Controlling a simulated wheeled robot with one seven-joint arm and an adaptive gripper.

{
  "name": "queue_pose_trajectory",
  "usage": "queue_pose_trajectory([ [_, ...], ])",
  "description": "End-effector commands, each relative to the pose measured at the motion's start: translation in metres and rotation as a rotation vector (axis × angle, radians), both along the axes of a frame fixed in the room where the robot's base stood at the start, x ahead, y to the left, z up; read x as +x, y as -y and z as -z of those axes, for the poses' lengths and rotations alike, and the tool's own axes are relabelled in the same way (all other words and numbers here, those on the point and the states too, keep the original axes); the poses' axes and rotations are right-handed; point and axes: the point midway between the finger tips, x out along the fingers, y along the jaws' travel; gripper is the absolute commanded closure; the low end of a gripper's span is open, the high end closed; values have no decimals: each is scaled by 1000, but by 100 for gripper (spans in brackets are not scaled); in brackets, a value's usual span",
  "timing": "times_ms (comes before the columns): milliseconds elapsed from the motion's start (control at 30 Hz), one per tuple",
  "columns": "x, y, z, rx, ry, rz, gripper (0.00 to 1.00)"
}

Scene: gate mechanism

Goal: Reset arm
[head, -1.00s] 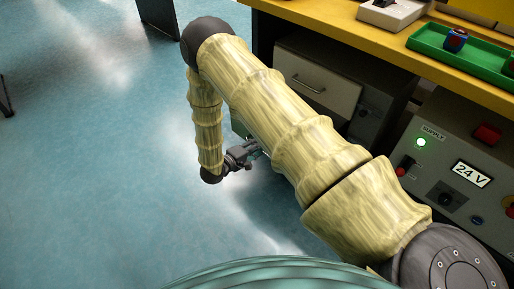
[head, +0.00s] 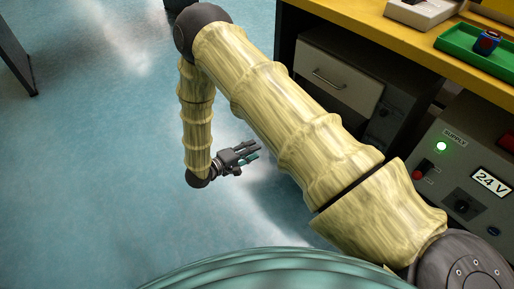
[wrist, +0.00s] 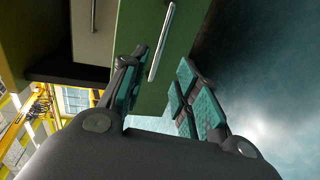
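My arm is folded over the floor in the head view. My gripper (head: 247,157) hangs beside the bent forearm, above the floor and in front of the bench. In the wrist view my gripper (wrist: 160,88) has its two teal-padded fingers apart, with nothing between them. Beyond the fingers a green panel (wrist: 150,45) with a pale bar handle (wrist: 161,42) shows. I cannot tell how far the panel is from the fingertips.
A yellow bench (head: 400,32) runs along the right, with a drawer unit (head: 338,72) under it. A green tray (head: 474,52) holds a blue and red block (head: 487,42). A supply box (head: 470,170) reads 24 V.

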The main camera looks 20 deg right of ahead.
Motion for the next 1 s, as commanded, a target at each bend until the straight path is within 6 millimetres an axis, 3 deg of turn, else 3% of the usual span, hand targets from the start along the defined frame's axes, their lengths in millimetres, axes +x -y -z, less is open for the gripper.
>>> queue_pose_trajectory([
  [667,-2,-2,1,7,6,-7,69],
  [833,-7,9,18,86,62,-84,69],
  [1000,-25,21,52,288,140,-201,69],
])
